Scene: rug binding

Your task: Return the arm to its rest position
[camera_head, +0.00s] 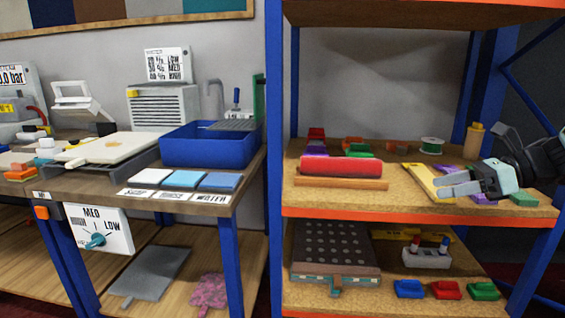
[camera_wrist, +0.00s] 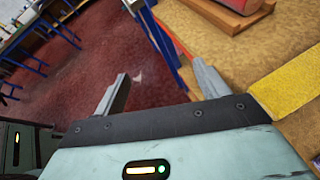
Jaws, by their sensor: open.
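My gripper (camera_head: 459,184) is at the right in the head view, above the upper board of the orange and blue shelf (camera_head: 315,204). Its fingers point left. In the wrist view my gripper (camera_wrist: 163,88) has its two fingers spread wide apart with nothing between them. The red floor and the shelf edge show beyond the fingers. A yellow flat piece (camera_head: 421,183) lies on the shelf close to my gripper; it also shows at the right in the wrist view (camera_wrist: 290,84). I cannot tell whether they touch.
A red roll (camera_head: 341,167) and a wooden strip (camera_head: 340,183) lie left of my gripper. A green-white spool (camera_head: 432,146) and a tan bottle (camera_head: 474,141) stand behind. The blue shelf post (camera_head: 275,160) separates the shelf from a bench with a blue bin (camera_head: 205,147).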

